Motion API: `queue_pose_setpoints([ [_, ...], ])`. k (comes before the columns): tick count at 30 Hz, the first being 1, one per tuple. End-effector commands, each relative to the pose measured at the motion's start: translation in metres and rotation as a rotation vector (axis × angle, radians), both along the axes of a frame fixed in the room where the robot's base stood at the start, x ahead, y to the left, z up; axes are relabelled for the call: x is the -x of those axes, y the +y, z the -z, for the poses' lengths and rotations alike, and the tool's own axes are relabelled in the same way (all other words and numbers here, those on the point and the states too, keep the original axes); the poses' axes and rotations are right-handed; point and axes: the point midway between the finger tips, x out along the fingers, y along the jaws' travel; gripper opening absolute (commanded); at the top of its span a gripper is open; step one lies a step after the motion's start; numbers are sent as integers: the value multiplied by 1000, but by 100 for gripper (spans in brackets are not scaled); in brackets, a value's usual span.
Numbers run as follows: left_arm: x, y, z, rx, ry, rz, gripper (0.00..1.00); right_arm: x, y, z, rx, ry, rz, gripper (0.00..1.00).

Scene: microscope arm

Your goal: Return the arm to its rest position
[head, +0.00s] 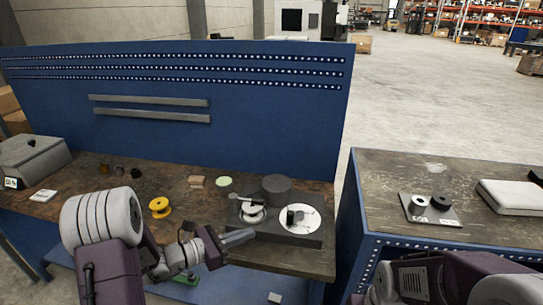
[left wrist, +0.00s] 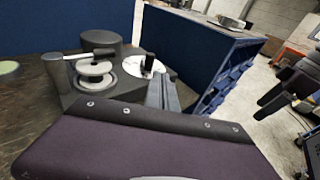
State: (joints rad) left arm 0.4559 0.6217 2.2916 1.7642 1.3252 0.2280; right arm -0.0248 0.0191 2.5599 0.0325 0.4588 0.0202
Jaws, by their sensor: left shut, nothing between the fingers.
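A dark device with a flat base (head: 300,238) stands on the left bench near its right end. Its thin swing arm (head: 246,202) reaches from a post on the left over a pale round disc (head: 254,214). The arm also shows in the left wrist view (left wrist: 76,57), above the disc (left wrist: 94,68). A white dial (head: 303,217) with a small dark knob sits to the right on the base. My left gripper (head: 250,234) is shut and empty in front of the device, apart from the swing arm. My right arm shows at the lower right; its jaws are not clear.
A dark cylinder (head: 276,189) stands behind the base. A yellow spool (head: 160,207) and a pale green disc (head: 224,183) lie left of it. A second bench (head: 385,180) on the right bears a plate with two rings (head: 430,210). A blue panel rises behind the left bench.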

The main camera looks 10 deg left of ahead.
Motion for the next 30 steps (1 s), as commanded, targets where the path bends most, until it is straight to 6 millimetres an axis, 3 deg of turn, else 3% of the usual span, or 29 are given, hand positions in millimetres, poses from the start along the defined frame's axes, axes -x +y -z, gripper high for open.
queue_pose_setpoints([
  [2, 2, -25, -18, -20, -46, 66, 0, 0, 0, 0, 0, 0, 0, 75],
  [4, 20, -64, -41, -57, -106, 191, 0, 0, 0, 0, 0, 0, 0, 75],
  [5, 39, -83, -45, -94, -122, 280, 0, 0, 0, 0, 0, 0, 0, 75],
  [6, 70, -105, -42, -171, -137, 419, 0, 0, 0, 0, 0, 0, 0, 75],
  [8, 122, -123, -25, -331, -166, 642, 0, 0, 0, 0, 0, 0, 0, 75],
  [10, 179, -116, 5, -572, -219, 910, 0, 0, 0, 0, 0, 0, 0, 75],
  [12, 213, -85, 35, -825, -302, 1148, 0, 0, 0, 0, 0, 0, 0, 75],
  [13, 221, -68, 45, -930, -344, 1240, 0, 0, 0, 0, 0, 0, 0, 75],
  [15, 225, -28, 63, -1153, -447, 1420, 0, 0, 0, 0, 0, 0, 0, 75],
  [18, 213, 19, 76, -1391, -574, 1602, 0, 0, 0, 0, 0, 0, 0, 75],
  [21, 197, 42, 81, -1530, -677, 1715, 0, 0, 0, 0, 0, 0, 0, 75],
  [24, 182, 49, 80, -1604, -741, 1740, 0, 0, 0, 0, 0, 0, 0, 75],
  [30, 181, 49, 80, -1607, -748, 1739, 0, 0, 0, 0, 0, 0, 0, 75],
])
